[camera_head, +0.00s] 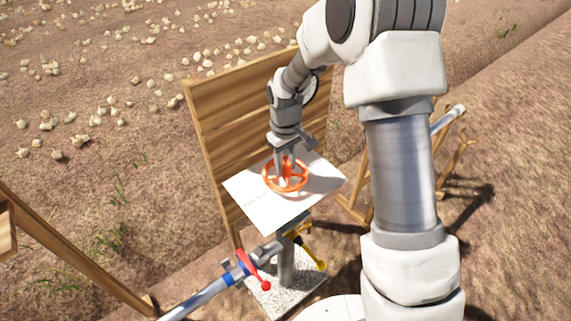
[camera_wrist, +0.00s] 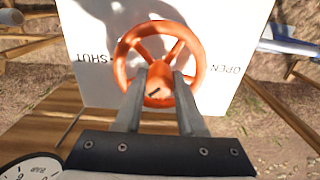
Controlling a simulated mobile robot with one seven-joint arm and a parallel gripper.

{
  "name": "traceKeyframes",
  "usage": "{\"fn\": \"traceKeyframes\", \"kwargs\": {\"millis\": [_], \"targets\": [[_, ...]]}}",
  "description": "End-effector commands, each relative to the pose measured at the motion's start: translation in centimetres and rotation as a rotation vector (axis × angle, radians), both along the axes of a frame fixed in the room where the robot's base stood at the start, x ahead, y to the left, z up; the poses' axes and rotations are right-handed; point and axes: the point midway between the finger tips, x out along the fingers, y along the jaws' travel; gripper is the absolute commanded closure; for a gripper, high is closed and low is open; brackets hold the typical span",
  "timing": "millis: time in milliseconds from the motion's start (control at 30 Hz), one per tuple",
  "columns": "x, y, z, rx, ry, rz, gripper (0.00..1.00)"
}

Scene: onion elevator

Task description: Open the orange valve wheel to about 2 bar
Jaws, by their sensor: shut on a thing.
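The orange valve wheel (camera_head: 285,190) lies on a white panel (camera_head: 255,198) in the head view. It also shows in the wrist view (camera_wrist: 199,62), with the panel around it (camera_wrist: 95,25). The panel reads SHUT left of the wheel and OPEN right of it. My gripper (camera_head: 287,162) reaches down from above and is shut on the wheel's hub area. In the wrist view its two fingers (camera_wrist: 160,75) stand on either side of the hub. A round gauge marked BAR (camera_wrist: 35,168) is cut off at the lower left; its needle reading cannot be told.
A wooden board (camera_head: 222,125) stands behind the panel. Below it are a pipe with a red lever (camera_head: 253,270), a yellow lever (camera_head: 312,254) and a concrete base (camera_head: 295,297). A wooden beam (camera_head: 75,250) stands at left. Onions (camera_head: 55,153) lie on the soil beyond.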

Motion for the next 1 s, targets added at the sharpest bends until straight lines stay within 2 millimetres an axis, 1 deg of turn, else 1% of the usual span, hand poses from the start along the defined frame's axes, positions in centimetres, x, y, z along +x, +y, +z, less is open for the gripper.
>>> {"fn": "traceKeyframes", "kwargs": {"millis": [400, 433, 567, 600, 867, 1000], "targets": [[0.1, 0.0, 0.1, 0.000, -0.002, 0.007, 1.00], [0.1, 0.0, 0.1, 0.000, -0.002, 0.007, 0.56], [0.1, 0.0, 0.1, 0.000, -0.001, 0.006, 0.33], [0.0, 0.0, 0.1, 0.000, -0.001, 0.006, 0.31], [0.0, 0.0, 0.1, 0.001, -0.001, 0.006, 0.31], [0.1, 0.0, 1.2, 0.001, -0.004, 0.006, 0.31]]}}
